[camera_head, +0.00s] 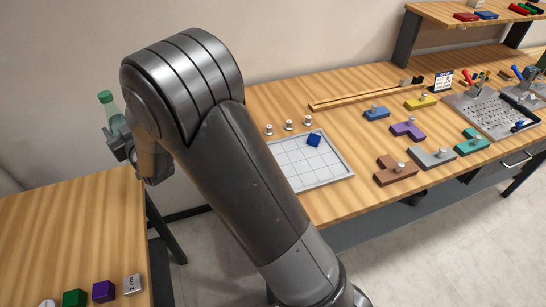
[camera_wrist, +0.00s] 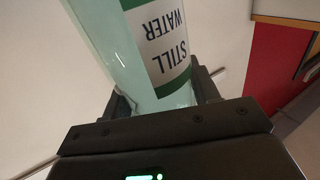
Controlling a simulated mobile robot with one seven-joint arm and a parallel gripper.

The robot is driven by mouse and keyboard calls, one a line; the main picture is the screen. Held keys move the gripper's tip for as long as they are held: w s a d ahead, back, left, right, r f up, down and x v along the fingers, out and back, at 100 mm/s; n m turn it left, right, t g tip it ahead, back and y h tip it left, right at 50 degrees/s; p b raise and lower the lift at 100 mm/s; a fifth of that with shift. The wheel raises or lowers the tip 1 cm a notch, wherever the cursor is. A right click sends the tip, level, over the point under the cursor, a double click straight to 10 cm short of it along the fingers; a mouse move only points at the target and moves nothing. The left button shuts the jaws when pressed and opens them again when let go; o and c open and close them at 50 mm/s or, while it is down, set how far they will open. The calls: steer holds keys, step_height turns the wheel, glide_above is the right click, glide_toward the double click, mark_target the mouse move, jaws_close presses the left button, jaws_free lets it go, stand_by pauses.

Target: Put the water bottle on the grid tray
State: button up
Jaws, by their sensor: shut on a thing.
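The water bottle (camera_head: 108,108) is pale green with a darker green cap and shows at the left of the head view, partly hidden by my arm. In the wrist view the bottle (camera_wrist: 150,45) carries a green and white "STILL WATER" label and sits between the two fingers. My gripper (camera_head: 122,145) is shut on it and holds it up beyond the left table, near the wall. The grid tray (camera_head: 335,177) is a white gridded tray on the right workbench. A blue cube lies on its far part, and my arm hides its left side.
Several coloured shaped blocks with knobs, such as the brown one (camera_head: 395,171), lie right of the tray. Small metal weights (camera_head: 288,125) stand behind it. The left table (camera_head: 60,230) holds several cubes at its front. A floor gap separates the tables.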

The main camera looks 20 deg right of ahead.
steer(key=s+d+r+m+h, duration=0.25)
steer(key=d+m+h, duration=0.5)
steer(key=d, duration=0.95)
steer(key=s+d+r+m+h, duration=0.1)
steer(key=s+d+m+h, duration=0.25)
steer(key=d+h, duration=1)
steer(key=s+d+m+g, duration=0.4)
steer(key=s+d+g, duration=0.15)
steer(key=d, duration=0.75)
step_height(320, 180, down, 8)
steer(key=h, duration=0.1)
steer(key=shift+s+m, duration=0.3)
steer(key=shift+s, duration=0.1)
steer(key=shift+a, duration=0.1)
steer(key=o, duration=1.7)
steer(key=shift+f+t, duration=0.1)
steer(key=shift+t, duration=0.25)
steer(key=shift+c, duration=0.2)
